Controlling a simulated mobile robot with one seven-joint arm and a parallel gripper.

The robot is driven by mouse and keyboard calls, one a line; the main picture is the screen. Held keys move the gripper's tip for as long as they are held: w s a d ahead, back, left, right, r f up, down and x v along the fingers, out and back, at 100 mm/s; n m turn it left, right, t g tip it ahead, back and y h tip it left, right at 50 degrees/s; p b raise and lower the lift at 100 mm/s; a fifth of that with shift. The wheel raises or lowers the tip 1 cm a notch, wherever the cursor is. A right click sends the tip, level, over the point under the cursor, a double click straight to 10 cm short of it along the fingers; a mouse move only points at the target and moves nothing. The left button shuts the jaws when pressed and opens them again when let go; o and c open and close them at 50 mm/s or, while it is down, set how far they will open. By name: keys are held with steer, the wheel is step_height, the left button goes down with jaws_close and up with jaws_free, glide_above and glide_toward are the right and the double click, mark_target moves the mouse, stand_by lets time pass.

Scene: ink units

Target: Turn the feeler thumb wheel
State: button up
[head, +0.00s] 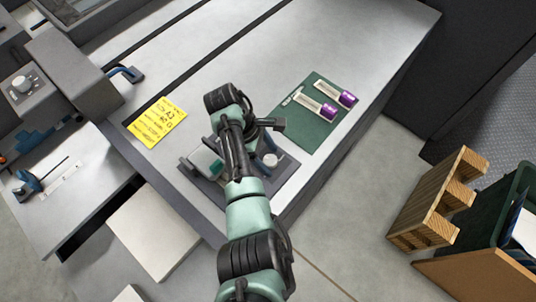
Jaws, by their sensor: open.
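My gripper (271,126) hangs above the near end of the long grey table, partly hidden behind my own arm. Its fingertips are hard to make out, and I see nothing held in it. Below it is a dark grey fixture (286,178) with a white round part (270,160), a blue part beside that and a teal part to the left. A blue device (28,181) with a thin dark pointer stands by a white scale strip at far left. A round knob (22,84) sits on a grey box. I cannot tell which part is the feeler thumb wheel.
A yellow written sheet (157,122) lies left of my arm. Two purple-ended cartridges (347,99) (328,112) lie on a green mat (300,126) to the right. A wooden pallet (440,200) and a green bin (492,205) stand at right. The table's far part is clear.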

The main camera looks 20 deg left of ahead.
jaws_close()
steer(key=shift+w+f+m+g+b, duration=0.15)
steer(key=shift+m+g+b, duration=0.4)
steer(key=shift+m, duration=0.55)
steer(key=shift+m+g+b, duration=0.3)
steer(key=shift+m+g, duration=0.05)
steer(key=shift+m, duration=0.65)
jaws_free()
steer(key=shift+r, duration=0.2)
steer(key=p+v, duration=0.2)
steer(key=v, duration=1.1)
